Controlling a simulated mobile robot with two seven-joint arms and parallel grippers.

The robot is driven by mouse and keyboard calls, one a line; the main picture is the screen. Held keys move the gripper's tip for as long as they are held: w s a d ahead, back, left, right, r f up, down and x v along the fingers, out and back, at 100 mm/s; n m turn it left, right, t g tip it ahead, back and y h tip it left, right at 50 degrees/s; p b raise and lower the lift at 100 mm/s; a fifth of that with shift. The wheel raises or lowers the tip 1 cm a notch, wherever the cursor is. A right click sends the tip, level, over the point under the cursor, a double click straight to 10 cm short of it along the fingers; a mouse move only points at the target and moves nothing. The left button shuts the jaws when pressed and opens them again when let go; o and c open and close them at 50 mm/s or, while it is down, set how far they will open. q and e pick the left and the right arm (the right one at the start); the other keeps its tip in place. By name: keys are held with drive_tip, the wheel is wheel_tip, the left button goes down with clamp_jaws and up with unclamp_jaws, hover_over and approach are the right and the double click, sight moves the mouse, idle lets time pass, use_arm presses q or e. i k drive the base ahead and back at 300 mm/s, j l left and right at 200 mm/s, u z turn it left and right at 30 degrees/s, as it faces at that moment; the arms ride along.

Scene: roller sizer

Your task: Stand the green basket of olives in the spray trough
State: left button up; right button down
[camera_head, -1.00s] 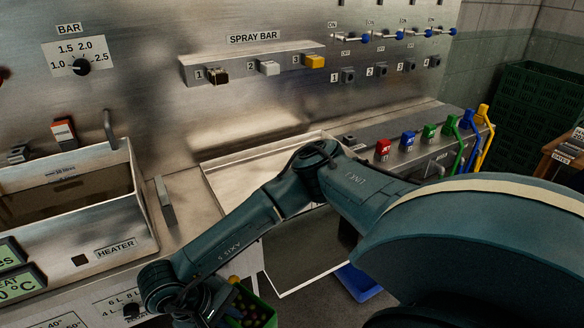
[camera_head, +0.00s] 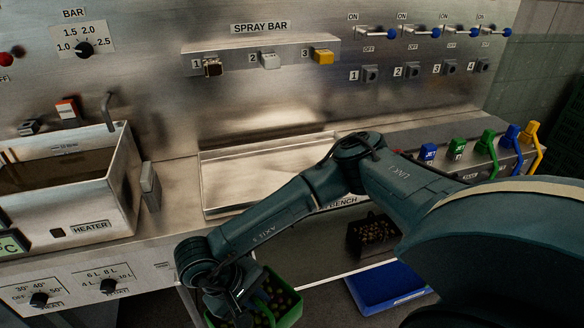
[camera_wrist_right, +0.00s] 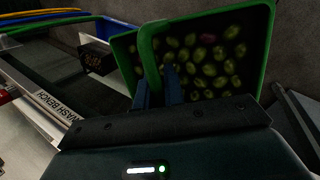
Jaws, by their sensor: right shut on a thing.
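The green basket (camera_head: 291,299) with olives hangs from my right gripper (camera_head: 248,296), low in front of the bench in the head view. In the right wrist view the basket (camera_wrist_right: 268,50) is full of green olives with one reddish one. There my right gripper (camera_wrist_right: 160,88) is shut on the basket's green handle (camera_wrist_right: 147,50). The spray trough (camera_head: 262,181) is the shallow, empty metal tray below the spray bar, behind and above the basket. My right forearm hides part of its right side. My left gripper is not in view.
The spray bar (camera_head: 262,55) overhangs the trough's back. A heater tank (camera_head: 75,205) stands to its left. Coloured levers (camera_head: 488,143) line the bench at right. Below the bench are a dark crate of olives (camera_head: 372,232) and a blue tray (camera_head: 388,285).

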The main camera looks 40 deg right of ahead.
sight(290, 168)
drive_tip(key=k+l, duration=0.15)
drive_tip(key=l, duration=0.2)
drive_tip(key=k+l+u, duration=0.15)
drive_tip(key=l, duration=0.25)
drive_tip(key=k+l, duration=0.1)
drive_tip(key=l, duration=0.25)
drive_tip(key=k+l+u, duration=0.1)
drive_tip(key=l, duration=0.2)
drive_tip(key=k+l, duration=0.05)
